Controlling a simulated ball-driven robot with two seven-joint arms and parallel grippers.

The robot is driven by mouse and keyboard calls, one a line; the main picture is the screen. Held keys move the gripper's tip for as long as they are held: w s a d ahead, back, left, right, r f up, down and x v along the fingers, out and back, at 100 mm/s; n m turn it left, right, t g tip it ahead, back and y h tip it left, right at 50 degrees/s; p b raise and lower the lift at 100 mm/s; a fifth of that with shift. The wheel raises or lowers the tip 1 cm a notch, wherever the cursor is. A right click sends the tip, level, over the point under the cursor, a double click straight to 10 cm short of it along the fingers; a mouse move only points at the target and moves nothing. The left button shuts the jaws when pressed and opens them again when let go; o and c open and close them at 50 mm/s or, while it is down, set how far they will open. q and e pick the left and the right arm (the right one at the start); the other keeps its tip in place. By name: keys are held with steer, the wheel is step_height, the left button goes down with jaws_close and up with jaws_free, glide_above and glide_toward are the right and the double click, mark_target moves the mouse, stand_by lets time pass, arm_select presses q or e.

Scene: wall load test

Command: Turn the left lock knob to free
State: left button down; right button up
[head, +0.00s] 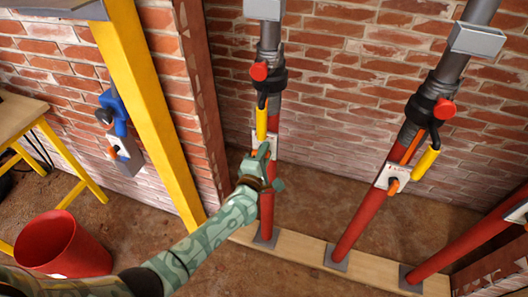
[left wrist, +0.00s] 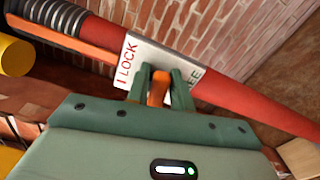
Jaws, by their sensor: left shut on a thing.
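The left prop (head: 267,212) is a red post standing on a wooden sill. Its white label plate (left wrist: 133,62) shows "I LOCK" on the left and part of "FREE" on the right in the left wrist view. The orange left lock knob (left wrist: 158,90) stands out from this plate. My left gripper (head: 263,158) is at the plate in the head view. Its two green fingers (left wrist: 160,88) are shut on the knob, one on each side. The fingers hide part of the plate and lettering, and I cannot tell exactly which way the knob points. My right gripper is not in view.
A yellow handle (head: 261,124) and red knob (head: 259,71) sit above my gripper on the same prop. A second prop (head: 361,217) stands to the right with its own orange knob (head: 393,186). A yellow post (head: 150,100) and red bucket (head: 62,246) are at left.

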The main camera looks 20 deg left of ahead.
arm_select(q)
steer(key=shift+f+m, duration=0.2)
steer(key=shift+m, duration=0.9)
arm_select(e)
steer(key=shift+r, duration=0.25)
arm_select(q)
steer(key=shift+s, duration=0.1)
steer(key=c, duration=1.4)
jaws_free()
steer(key=shift+o, duration=0.2)
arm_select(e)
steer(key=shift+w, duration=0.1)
